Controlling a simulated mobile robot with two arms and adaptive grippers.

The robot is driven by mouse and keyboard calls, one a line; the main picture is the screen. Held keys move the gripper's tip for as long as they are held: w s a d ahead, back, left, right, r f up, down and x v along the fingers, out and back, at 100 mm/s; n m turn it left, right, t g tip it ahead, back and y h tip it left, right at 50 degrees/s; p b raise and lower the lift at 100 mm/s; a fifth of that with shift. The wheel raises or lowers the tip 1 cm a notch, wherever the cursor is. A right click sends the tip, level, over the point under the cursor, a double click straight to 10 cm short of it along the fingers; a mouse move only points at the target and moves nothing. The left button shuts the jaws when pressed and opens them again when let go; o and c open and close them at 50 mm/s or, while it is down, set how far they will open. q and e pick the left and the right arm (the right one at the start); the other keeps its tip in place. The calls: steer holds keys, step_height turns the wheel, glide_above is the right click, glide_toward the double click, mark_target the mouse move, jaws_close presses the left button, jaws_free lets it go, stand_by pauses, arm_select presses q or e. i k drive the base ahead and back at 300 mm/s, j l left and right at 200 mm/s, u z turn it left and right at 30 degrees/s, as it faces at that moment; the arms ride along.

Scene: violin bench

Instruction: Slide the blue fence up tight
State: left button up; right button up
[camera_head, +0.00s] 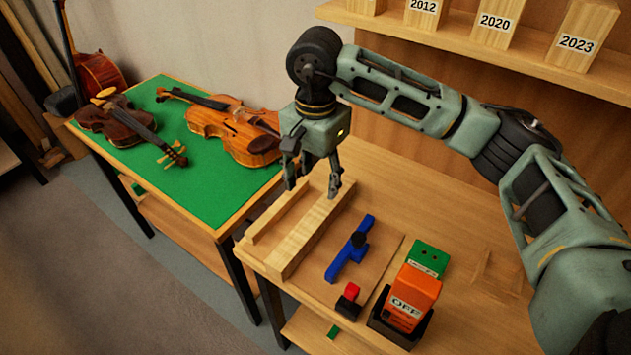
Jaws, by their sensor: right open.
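The blue fence (350,250) lies on the wooden bench, a long blue bar with a dark knob near its upper part. A pale wooden piece with a raised strip (300,238) lies to its left, with bare board between them. My right gripper (313,188) points down over the far end of the wooden piece, up and left of the fence. Its fingers are apart and I see nothing held between them. I cannot tell whether the fingertips touch the wood. My left gripper is not in view.
A red-and-black switch (348,298) and an orange box marked OFF (413,297) in a black holder stand near the bench's front edge. A green table (205,195) with two violins is at left. A shelf (480,50) with numbered wood blocks is above.

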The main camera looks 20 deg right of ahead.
mark_target(356, 248)
steer(key=j+z, duration=0.1)
steer(key=z, duration=0.3)
steer(key=k+z, duration=0.1)
steer(key=z, duration=0.25)
steer(key=k+z, duration=0.1)
steer(key=z, duration=0.3)
